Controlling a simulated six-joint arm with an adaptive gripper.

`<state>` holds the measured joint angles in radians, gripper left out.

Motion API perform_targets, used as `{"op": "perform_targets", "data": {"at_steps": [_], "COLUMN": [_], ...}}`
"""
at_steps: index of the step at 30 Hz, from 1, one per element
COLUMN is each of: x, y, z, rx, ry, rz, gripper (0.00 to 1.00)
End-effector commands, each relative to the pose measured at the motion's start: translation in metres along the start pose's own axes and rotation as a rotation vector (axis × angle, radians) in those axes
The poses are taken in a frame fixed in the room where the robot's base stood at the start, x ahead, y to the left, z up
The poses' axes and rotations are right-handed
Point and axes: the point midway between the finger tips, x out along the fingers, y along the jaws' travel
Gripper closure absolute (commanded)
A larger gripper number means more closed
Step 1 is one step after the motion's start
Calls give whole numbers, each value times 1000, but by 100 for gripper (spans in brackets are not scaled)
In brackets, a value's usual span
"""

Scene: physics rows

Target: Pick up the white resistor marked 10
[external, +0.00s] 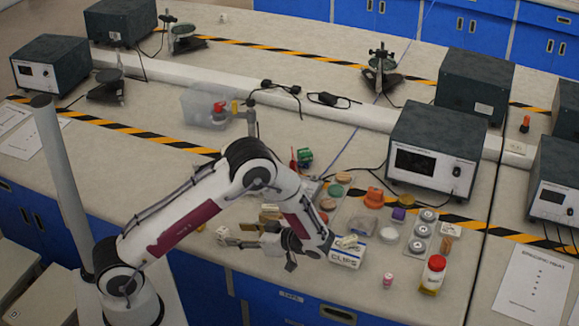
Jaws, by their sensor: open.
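I cannot read a 10 on any piece, so I cannot tell for sure which is the white resistor. A small pale block with dark marks (226,236) lies near the bench's front edge, left of my gripper. Another small white piece (347,241) shows at the top of the white CLIPS box (346,256), right of my wrist. My gripper (264,248) is open, low over the front of the bench, and seems to hold nothing. My forearm and wrist hide part of the bench around it.
Tan blocks (270,214) lie just behind my gripper. To the right are a tray of round metal pieces (413,255), an orange part (374,197), a red-capped jar (433,274) and a pink piece (388,281). A clear bin (196,108) and a dark instrument (432,150) stand farther back.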

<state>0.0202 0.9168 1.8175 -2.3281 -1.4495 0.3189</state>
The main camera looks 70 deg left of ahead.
Motion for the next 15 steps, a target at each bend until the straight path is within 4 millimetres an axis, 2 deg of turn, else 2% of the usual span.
{"op": "perform_targets", "data": {"at_steps": [5,15], "x": [2,25], "y": [0,0], "z": [0,0], "rx": [-1,-2], "ry": [-1,-2], "rz": [0,-1], "gripper": [58,58]}}
